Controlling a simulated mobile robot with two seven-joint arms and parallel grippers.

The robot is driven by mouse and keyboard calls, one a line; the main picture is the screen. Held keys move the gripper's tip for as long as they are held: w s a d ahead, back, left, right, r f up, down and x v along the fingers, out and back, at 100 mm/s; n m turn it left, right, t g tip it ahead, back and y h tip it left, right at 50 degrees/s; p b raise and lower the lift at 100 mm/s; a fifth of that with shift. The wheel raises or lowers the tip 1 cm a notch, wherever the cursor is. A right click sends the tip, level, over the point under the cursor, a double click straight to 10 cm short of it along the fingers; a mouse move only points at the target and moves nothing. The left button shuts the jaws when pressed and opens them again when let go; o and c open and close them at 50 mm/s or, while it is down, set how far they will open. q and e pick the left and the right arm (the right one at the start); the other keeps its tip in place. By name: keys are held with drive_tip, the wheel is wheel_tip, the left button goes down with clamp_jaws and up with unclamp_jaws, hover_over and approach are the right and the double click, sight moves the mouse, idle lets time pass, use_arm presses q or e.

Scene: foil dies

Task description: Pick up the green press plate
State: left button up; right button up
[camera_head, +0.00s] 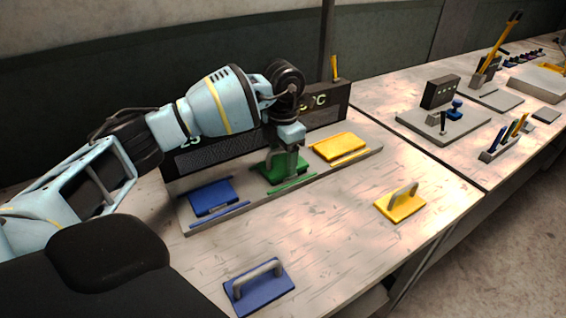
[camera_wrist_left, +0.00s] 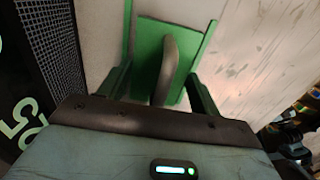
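The green press plate (camera_head: 291,163) sits at the middle, green station of the long grey base, partly hidden behind my left gripper (camera_head: 283,168). In the left wrist view the green plate (camera_wrist_left: 150,48) has a grey arched handle (camera_wrist_left: 168,65). My left gripper (camera_wrist_left: 163,88) points down at the plate and is open. Its two fingers stand on either side of the handle, with a visible gap on each side. My right gripper is not in view.
A blue pad (camera_head: 211,197) and a yellow pad (camera_head: 338,147) flank the green one. A blue handled plate (camera_head: 245,297) and a yellow handled plate (camera_head: 391,208) lie on the front table. A dark panel (camera_head: 325,101) stands behind. The table between the handled plates is clear.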

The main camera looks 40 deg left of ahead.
use_arm(q)
drive_tip(key=c, duration=0.7)
drive_tip(key=shift+r, duration=0.1)
drive_tip(key=shift+c, duration=0.2)
drive_tip(key=shift+r, duration=0.5)
wheel_tip(320, 180, up, 2)
drive_tip(key=shift+r, duration=0.25)
drive_tip(key=s+d+r, duration=0.1)
drive_tip(key=s+d, duration=0.8)
drive_tip(key=d, duration=0.3)
drive_tip(key=shift+s+d+r+b, duration=0.2)
drive_tip(key=shift+s+d+b, duration=0.1)
drive_tip(key=shift+s+d, duration=0.1)
